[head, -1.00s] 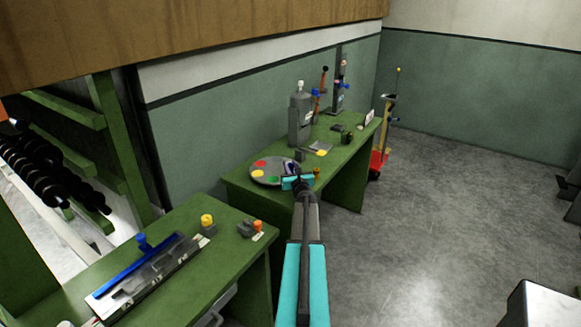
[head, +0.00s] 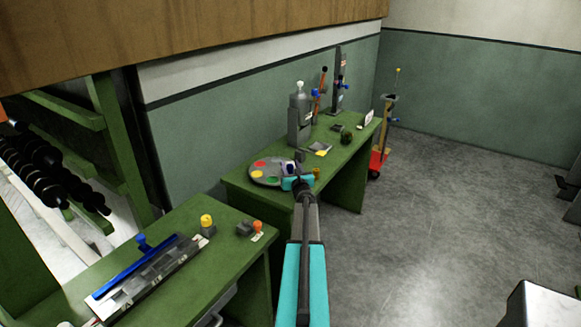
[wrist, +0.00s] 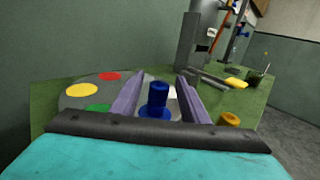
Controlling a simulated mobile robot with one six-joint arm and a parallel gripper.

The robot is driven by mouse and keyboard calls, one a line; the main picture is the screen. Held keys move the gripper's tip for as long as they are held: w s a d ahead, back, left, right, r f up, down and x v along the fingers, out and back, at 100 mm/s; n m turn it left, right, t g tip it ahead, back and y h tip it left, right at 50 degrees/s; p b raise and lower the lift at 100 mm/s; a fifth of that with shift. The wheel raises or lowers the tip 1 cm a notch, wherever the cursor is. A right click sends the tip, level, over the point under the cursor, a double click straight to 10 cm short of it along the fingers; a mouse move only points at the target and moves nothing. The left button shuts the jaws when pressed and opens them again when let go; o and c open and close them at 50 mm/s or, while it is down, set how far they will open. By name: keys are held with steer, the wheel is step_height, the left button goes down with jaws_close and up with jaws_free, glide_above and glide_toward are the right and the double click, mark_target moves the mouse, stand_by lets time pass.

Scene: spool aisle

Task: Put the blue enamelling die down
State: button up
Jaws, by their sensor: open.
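The blue enamelling die (wrist: 157,100) stands upright between the spread jaws of my gripper (wrist: 157,95), with gaps on both sides in the wrist view. Its wide base seems to rest on the grey round plate (wrist: 72,103), by a pale patch, though my gripper hides the base's near edge. The plate carries red, yellow and green spots. In the head view the plate (head: 256,178) lies on the far green bench, with my gripper (head: 291,169) open over its right side. The die is too small to make out surely there.
A grey bottle-shaped device (head: 299,118) stands behind the plate. A small brass-coloured piece (wrist: 229,119) is just right of my gripper. A yellow-topped block (wrist: 236,83) lies further right. The near green bench (head: 215,275) holds a blue-handled tool (head: 140,262) and small knobbed pieces.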

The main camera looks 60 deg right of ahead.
steer(key=shift+b+v, duration=1.55)
steer(key=shift+v, duration=3.85)
steer(key=shift+s+a, duration=0.35)
steer(key=shift+s, duration=0.05)
